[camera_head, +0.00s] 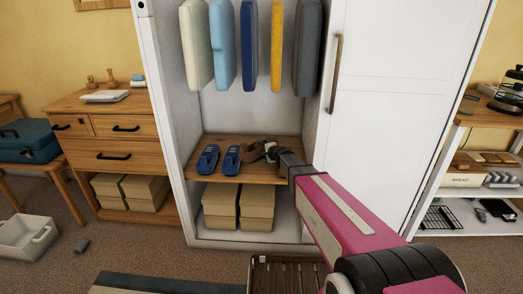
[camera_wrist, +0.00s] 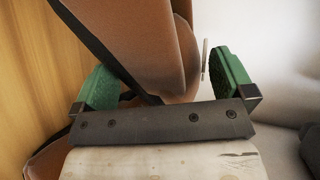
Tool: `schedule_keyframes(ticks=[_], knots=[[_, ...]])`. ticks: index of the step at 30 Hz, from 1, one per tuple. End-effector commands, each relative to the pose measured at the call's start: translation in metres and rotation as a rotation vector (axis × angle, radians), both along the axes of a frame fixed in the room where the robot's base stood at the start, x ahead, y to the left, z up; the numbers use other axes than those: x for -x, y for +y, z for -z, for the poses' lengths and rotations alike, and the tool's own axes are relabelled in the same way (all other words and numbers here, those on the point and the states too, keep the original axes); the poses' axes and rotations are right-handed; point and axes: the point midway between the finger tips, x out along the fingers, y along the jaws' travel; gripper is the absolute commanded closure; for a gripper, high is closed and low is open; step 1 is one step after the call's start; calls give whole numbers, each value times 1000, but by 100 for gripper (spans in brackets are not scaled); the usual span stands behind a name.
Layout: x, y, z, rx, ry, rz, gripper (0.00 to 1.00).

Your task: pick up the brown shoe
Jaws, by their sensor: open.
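The brown shoe (camera_head: 253,152) is on the wooden shelf of the open white wardrobe, right of a pair of blue shoes (camera_head: 219,160). In the wrist view a brown shoe (camera_wrist: 150,40) with a dark sole edge fills the space between the green finger pads. More brown leather (camera_wrist: 42,160) shows at the lower left, perhaps the second shoe of the pair. My gripper (camera_wrist: 165,78) is open, with one pad on each side of the shoe. The right pad has a small visible gap. I cannot tell whether the left pad touches. In the head view my gripper (camera_head: 272,153) partly covers the brown shoes.
The shelf (camera_head: 240,175) has beige boxes (camera_head: 238,205) below it. Several coloured garments (camera_head: 248,45) hang above. The wardrobe's right wall (camera_head: 318,130) and shut door (camera_head: 385,110) stand close beside my arm. In the wrist view a pale wall (camera_wrist: 275,50) is at the right.

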Motion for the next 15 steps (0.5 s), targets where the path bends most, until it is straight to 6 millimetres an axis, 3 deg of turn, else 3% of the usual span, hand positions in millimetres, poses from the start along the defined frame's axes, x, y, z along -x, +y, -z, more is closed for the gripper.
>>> schedule_keyframes(ticks=[3, 10, 11, 14, 15], knots=[[-13, 8, 6, 0, 0, 0, 0], [-13, 9, 6, 0, 0, 0, 0], [-13, 9, 6, 0, 0, 0, 3], [-13, 9, 6, 0, 0, 0, 36], [-13, 8, 6, 0, 0, 0, 40]])
